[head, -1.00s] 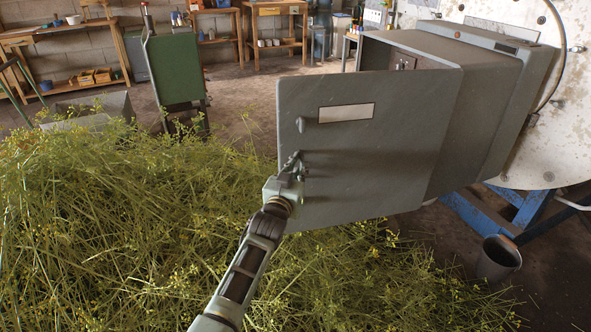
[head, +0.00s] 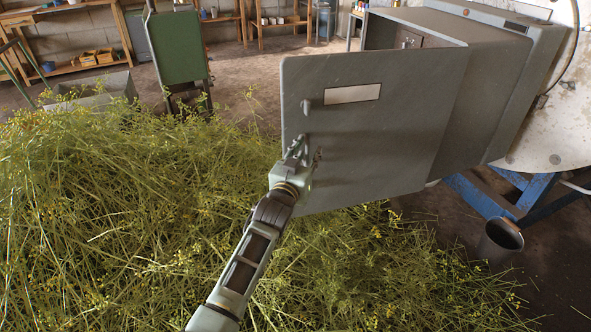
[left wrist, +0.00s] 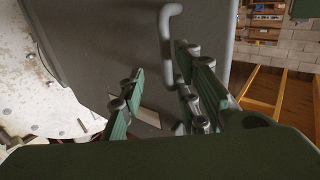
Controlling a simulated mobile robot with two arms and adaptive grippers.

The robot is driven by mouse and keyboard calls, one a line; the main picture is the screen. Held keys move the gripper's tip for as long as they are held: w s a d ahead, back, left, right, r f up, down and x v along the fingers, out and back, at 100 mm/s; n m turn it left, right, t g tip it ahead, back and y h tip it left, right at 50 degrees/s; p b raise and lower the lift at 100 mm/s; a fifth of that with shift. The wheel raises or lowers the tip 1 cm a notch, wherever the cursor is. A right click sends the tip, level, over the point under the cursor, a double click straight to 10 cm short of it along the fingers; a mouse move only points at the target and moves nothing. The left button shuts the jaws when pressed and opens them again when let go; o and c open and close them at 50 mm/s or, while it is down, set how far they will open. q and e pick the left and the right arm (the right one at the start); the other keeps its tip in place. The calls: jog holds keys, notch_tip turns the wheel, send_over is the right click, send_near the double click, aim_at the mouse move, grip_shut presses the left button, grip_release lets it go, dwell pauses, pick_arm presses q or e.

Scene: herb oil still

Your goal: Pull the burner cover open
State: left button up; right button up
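The burner cover (head: 395,125) is a flat grey panel with a pale label. It stands swung out from the grey burner box (head: 492,90), whose inside partly shows. The upper end of its bar handle (head: 305,107) shows near the cover's left edge. My left gripper (head: 301,147) is at the lower part of the handle, which it mostly hides. In the left wrist view the handle (left wrist: 167,45) lies between my spread fingers (left wrist: 160,78), with gaps beside it. My left gripper looks open, not clamped on the handle. My right gripper is out of view.
A big heap of cut green herbs (head: 130,220) fills the floor below and left of the cover. A dark bucket (head: 502,240) stands at lower right near a blue frame (head: 490,192). A green-backed stand (head: 178,55) and workbenches are farther back.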

pick_arm(q)
jog(key=v, duration=0.9)
jog(key=shift+s+a, duration=0.3)
jog(key=shift+a, duration=0.2)
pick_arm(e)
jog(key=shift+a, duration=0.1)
pick_arm(q)
jog(key=shift+f, duration=0.15)
